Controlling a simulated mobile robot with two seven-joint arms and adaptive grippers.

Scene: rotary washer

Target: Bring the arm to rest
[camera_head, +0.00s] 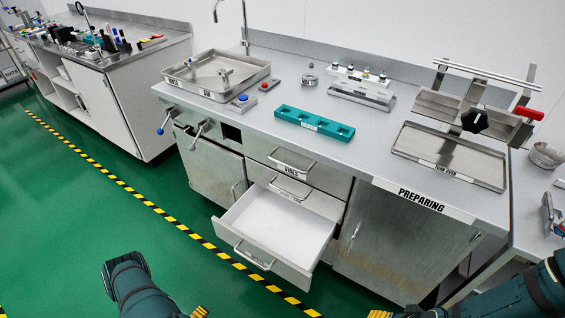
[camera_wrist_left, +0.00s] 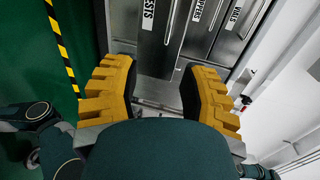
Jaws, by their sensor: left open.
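My left arm comes in from the lower left in the head view, and only a bit of its yellow gripper (camera_head: 200,312) shows at the bottom edge. In the left wrist view my left gripper (camera_wrist_left: 160,75) has its two yellow fingers well apart, with nothing between them. My right arm comes in from the lower right, low in front of the bench. Only a sliver of the yellow right gripper (camera_head: 380,314) shows at the bottom edge, so its jaws are hidden.
A white drawer (camera_head: 283,226) stands pulled out and looks empty. The steel bench (camera_head: 400,155) carries a tray (camera_head: 217,75), a teal rack (camera_head: 314,123), a white rack (camera_head: 360,82) and a knobbed device (camera_head: 470,122). Green floor (camera_head: 60,220) is clear at left.

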